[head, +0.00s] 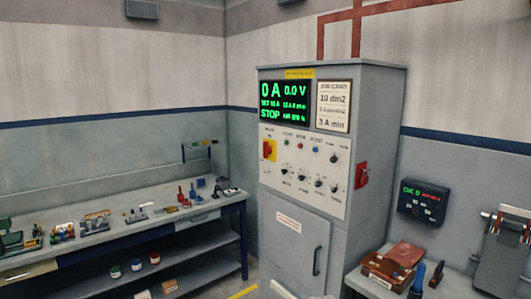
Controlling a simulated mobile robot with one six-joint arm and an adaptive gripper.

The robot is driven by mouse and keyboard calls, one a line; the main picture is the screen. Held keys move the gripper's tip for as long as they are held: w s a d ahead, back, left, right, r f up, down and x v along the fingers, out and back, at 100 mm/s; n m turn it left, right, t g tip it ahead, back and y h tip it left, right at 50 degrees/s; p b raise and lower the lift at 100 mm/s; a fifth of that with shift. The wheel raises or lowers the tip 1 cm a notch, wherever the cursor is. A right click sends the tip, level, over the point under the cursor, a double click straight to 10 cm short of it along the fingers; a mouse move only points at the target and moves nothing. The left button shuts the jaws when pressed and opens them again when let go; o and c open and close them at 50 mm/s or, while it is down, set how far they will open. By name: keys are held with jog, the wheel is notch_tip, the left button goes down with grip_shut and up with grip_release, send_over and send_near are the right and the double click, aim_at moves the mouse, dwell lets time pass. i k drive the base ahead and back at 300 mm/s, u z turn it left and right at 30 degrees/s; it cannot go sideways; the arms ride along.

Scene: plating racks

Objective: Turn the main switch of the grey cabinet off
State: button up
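The grey cabinet (380,105) stands upright in the middle of the head view. On the left of its pale front panel (335,205) is a red rotary handle on a yellow plate (269,150). A second red switch (361,175) sticks out from its right side wall. I cannot tell from this view which of the two is the main switch, or the exact position of either handle. The green display (285,102) is lit and reads 0 A, 0.0 V and STOP. My gripper is not in view.
A long workbench (100,240) with small tools and parts runs along the left wall. At the right, a lower bench (365,285) holds a brown box (390,265) and blue tools. A dark wall unit (423,203) with a lit display hangs above it.

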aim_at(267, 149)
jog(key=k, duration=0.35)
jog(key=u, duration=0.45)
jog(key=i, duration=1.75)
jog(key=z, duration=0.55)
jog(key=i, duration=0.4)
jog(key=z, duration=0.35)
jog(key=k, duration=0.6)
jog(key=z, duration=0.1)
